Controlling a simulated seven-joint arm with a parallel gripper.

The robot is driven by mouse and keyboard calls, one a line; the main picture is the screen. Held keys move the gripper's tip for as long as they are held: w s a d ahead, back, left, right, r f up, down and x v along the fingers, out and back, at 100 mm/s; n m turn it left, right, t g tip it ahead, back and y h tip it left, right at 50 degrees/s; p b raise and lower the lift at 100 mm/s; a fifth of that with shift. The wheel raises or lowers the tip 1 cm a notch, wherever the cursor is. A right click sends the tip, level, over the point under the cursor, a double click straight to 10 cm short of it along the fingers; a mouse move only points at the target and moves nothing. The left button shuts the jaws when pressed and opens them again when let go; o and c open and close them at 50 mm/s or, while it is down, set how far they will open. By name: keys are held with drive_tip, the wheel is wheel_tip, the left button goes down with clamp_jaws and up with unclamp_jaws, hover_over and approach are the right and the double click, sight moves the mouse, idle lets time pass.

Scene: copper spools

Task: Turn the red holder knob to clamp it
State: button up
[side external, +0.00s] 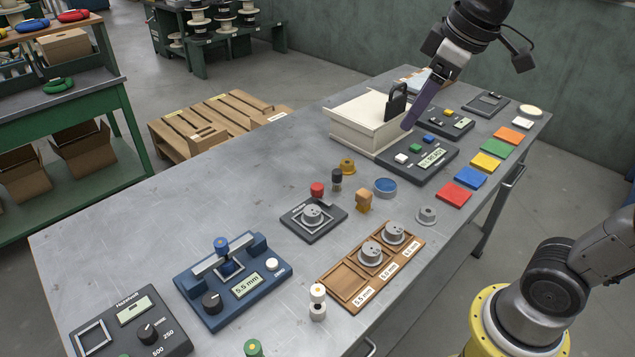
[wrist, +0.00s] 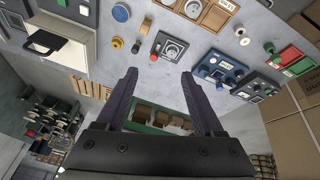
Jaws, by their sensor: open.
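The red knob (side external: 317,189) stands at the back edge of a small dark holder (side external: 313,219) with a grey round piece in its middle. In the wrist view the red knob (wrist: 153,58) shows beside the holder (wrist: 171,48), beyond my fingertips. My gripper (side external: 406,126) is high at the back right in the side view, by a cream box, well away from the knob. In the wrist view its two dark fingers (wrist: 159,74) are spread with nothing between them. In the side view the fingers overlap, so their gap is hidden there.
A dark knob (side external: 337,179) and a yellow knob (side external: 347,165) stand close behind the red one. A wooden block (side external: 364,201), a blue dish (side external: 385,187) and a spool tray (side external: 347,281) are nearby. A blue device (side external: 232,278) stands front left. The cream box (side external: 367,123) has a black handle.

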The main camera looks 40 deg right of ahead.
drive_tip(key=w+f+n+g, duration=0.1)
drive_tip(key=w, duration=0.9)
drive_tip(key=g, duration=0.3)
hover_over(318, 186)
wheel_tip(318, 186, down, 12)
drive_tip(key=shift+n, duration=0.4)
wheel_tip(318, 186, down, 14)
drive_tip(key=shift+f, duration=0.15)
clamp_jaws()
